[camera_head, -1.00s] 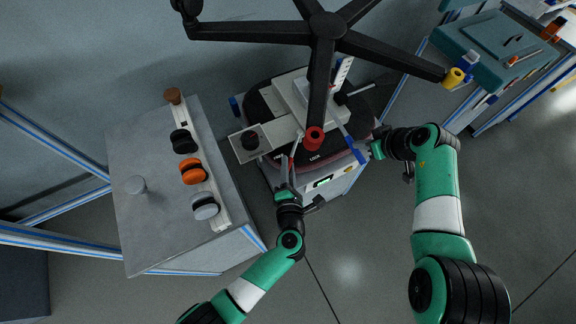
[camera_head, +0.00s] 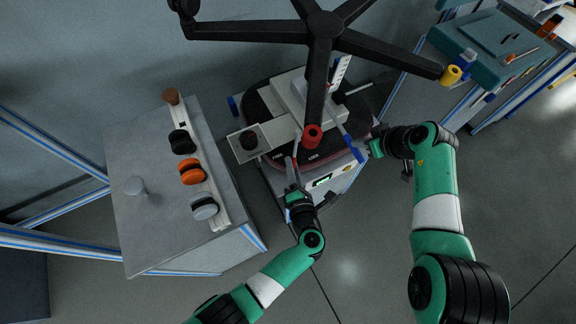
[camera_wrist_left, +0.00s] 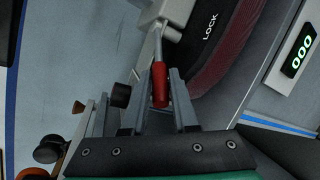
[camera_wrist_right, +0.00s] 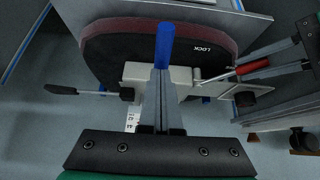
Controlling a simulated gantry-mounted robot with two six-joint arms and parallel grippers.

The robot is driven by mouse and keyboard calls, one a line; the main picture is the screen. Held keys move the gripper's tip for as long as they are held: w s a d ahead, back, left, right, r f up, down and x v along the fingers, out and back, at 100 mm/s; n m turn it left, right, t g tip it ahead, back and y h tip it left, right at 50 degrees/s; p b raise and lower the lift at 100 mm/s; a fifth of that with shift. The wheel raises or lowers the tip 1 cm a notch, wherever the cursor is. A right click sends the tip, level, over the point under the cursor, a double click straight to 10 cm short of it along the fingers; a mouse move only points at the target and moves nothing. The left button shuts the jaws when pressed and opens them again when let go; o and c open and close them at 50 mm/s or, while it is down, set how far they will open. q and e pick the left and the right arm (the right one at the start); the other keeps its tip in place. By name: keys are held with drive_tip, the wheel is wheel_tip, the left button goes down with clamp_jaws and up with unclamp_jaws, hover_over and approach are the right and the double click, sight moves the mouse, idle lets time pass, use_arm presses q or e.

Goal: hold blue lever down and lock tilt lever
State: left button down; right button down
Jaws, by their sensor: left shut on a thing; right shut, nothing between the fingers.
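The tilt lever with a red grip (camera_head: 294,163) sticks out from the chair mechanism under the seat. My left gripper (camera_head: 292,184) is shut on it; in the left wrist view the red grip (camera_wrist_left: 160,85) lies between the two fingers (camera_wrist_left: 157,102). A LOCK label shows on the dark seat pad to its right. The blue lever (camera_head: 355,150) is at the right of the mechanism. My right gripper (camera_head: 367,148) is shut and empty at its tip; in the right wrist view the blue lever (camera_wrist_right: 165,45) extends just beyond the closed fingers (camera_wrist_right: 160,88). Actual contact is unclear.
The black star base (camera_head: 325,28) of the upturned chair spreads above the mechanism, with a red caster (camera_head: 313,136) near both grippers. A green display (camera_head: 322,181) is on the stand's front.

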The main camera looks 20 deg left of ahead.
use_arm(q)
drive_tip(key=shift+w+d+f+n+g+y, duration=0.1)
drive_tip(key=shift+d+f+n+g+y, duration=0.2)
drive_tip(key=shift+d+f+n+y, duration=0.15)
drive_tip(key=shift+d+r+y, duration=0.2)
drive_tip(key=shift+d+y, duration=0.05)
drive_tip(key=shift+y, duration=0.1)
drive_tip(key=shift+n, duration=0.25)
drive_tip(key=c, duration=0.7)
unclamp_jaws()
drive_tip(key=shift+r, duration=0.1)
drive_tip(key=v, duration=1.2)
drive_tip(key=shift+d+r, duration=0.1)
drive_tip(key=shift+r, duration=0.05)
drive_tip(key=shift+w, duration=0.1)
